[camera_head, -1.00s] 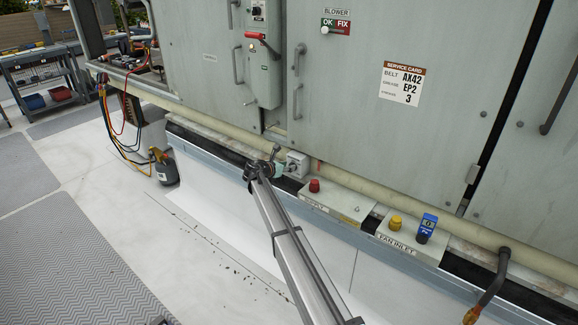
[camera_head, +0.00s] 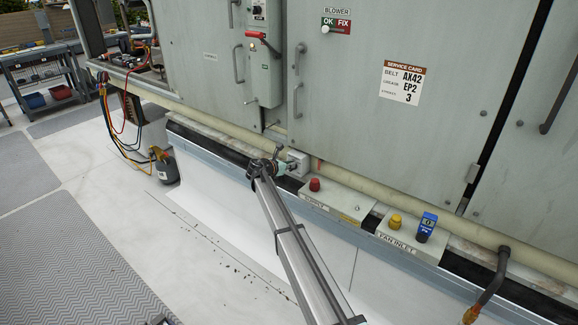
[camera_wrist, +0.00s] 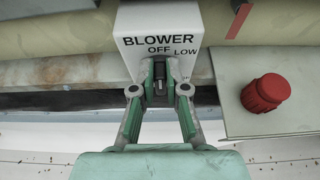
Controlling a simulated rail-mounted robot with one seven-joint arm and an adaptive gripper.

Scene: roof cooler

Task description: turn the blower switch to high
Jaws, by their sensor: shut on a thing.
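The blower switch box (camera_wrist: 185,20) is a white box lettered BLOWER, OFF and LOW; a further mark at its lower right is partly hidden. My gripper (camera_wrist: 160,80) has its two green-padded fingers closed around the narrow dark switch knob (camera_wrist: 160,86), just below the word OFF. The knob looks about upright, with its top near OFF, but the fingers hide most of it.
A red knob (camera_wrist: 265,92) on a pale panel is close right of the switch box. A beige pipe (camera_head: 345,182) runs along the cabinet behind it. Further right are a yellow knob (camera_head: 395,221) and a blue meter (camera_head: 427,222). The floor in front is open.

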